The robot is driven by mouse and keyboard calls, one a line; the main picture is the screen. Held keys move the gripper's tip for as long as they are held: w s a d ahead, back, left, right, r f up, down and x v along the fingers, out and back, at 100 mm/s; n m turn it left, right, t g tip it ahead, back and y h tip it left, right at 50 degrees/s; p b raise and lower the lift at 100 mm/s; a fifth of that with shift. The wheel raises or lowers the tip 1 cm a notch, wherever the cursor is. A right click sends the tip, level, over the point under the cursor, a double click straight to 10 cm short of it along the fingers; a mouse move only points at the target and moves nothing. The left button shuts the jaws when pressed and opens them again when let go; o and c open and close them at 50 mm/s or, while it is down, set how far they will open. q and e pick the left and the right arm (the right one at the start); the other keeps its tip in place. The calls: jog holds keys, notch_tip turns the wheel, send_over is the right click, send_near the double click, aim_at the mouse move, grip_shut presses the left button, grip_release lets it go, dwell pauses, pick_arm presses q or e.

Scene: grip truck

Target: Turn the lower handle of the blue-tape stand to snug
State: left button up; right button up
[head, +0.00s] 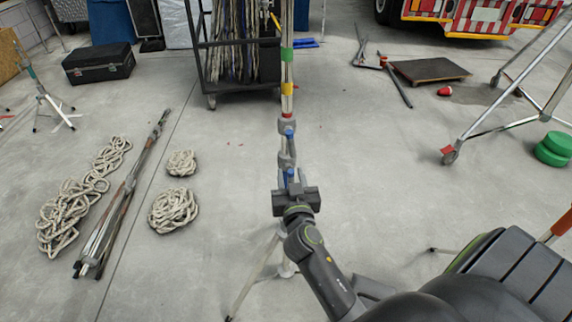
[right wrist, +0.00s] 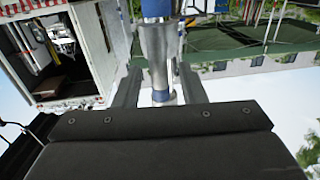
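The slim pole of the stand (head: 286,148) rises in the middle of the head view, with grey collars and blue handle-like parts. The upper blue part (head: 289,133) is clear; the lower one (head: 289,174) sits just above my right gripper (head: 296,192). In the right wrist view a grey metal collar (right wrist: 158,45) with blue bands above and below stands between the two fingers of my right gripper (right wrist: 158,88). The fingers are apart, with the pole between them; I see no clear contact. The gripper hides the pole's lower part in the head view. My left gripper is out of view.
Coiled ropes (head: 173,209) and bundled poles (head: 122,195) lie on the floor at left. A wheeled rack (head: 212,72) stands behind. A wheeled frame (head: 500,115) and green discs (head: 553,148) are at right. Concrete floor is clear between.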

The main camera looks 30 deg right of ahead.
jog(key=shift+w+d, duration=0.1)
jog(key=shift+w, duration=0.05)
jog(key=shift+r, duration=0.1)
jog(key=shift+c, duration=0.7)
grip_shut()
